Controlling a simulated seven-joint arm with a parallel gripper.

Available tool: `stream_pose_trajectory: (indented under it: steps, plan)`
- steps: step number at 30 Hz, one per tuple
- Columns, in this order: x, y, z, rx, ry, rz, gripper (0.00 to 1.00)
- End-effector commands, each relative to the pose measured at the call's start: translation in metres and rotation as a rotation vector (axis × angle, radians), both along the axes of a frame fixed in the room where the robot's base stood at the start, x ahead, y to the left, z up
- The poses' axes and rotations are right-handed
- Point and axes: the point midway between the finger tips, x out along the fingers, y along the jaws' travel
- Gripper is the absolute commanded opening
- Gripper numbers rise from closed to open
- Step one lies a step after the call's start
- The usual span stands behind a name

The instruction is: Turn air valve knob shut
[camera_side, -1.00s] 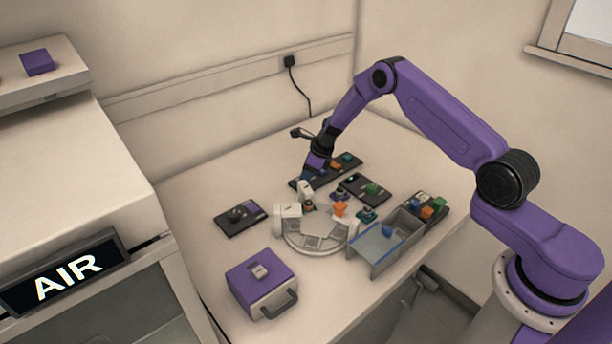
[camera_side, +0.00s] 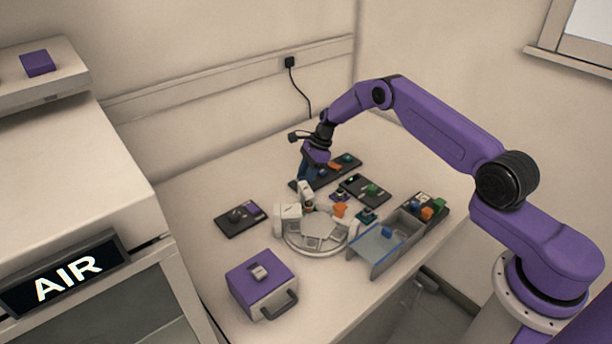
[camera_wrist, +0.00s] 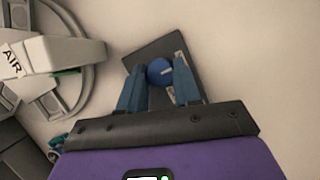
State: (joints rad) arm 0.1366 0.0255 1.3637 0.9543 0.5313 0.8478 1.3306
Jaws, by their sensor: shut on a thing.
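My gripper (camera_wrist: 160,82) shows two blue fingers in the wrist view. They are shut on a round blue piece (camera_wrist: 160,68) between their tips. In the side view my gripper (camera_side: 303,174) is over the left end of a long dark tray, behind the white round device; the piece in it is too small to make out there. The white round device (camera_side: 290,217) stands mid-table. In the wrist view a white part marked AIR (camera_wrist: 30,58) lies on it, left of my fingers. I cannot tell the valve knob's setting. A lit AIR sign (camera_side: 66,278) hangs at the left.
The long dark tray (camera_side: 325,176) holds orange and green pieces. Other dark boards (camera_side: 240,219) lie around the device. A grey open-ended bin (camera_side: 408,241) is at right, a purple case (camera_side: 258,283) in front. The table's back left is clear.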

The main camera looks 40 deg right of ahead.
Motion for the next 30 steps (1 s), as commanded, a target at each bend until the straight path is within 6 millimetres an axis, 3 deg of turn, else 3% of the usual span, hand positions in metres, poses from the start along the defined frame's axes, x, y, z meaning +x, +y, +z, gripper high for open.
stream_pose_trajectory:
  steps: [15, 16, 18, 30]
  plan:
    - [-0.0001, 0.0004, -0.0002, 0.000, 0.001, 0.023, 0.02]
    - [-0.0001, 0.0004, -0.0002, 0.000, 0.001, 0.023, 0.39]
    - [0.0000, 0.0005, -0.0001, 0.000, 0.000, 0.023, 0.58]
    - [0.0003, -0.0024, 0.0061, -0.001, -0.002, 0.021, 0.58]
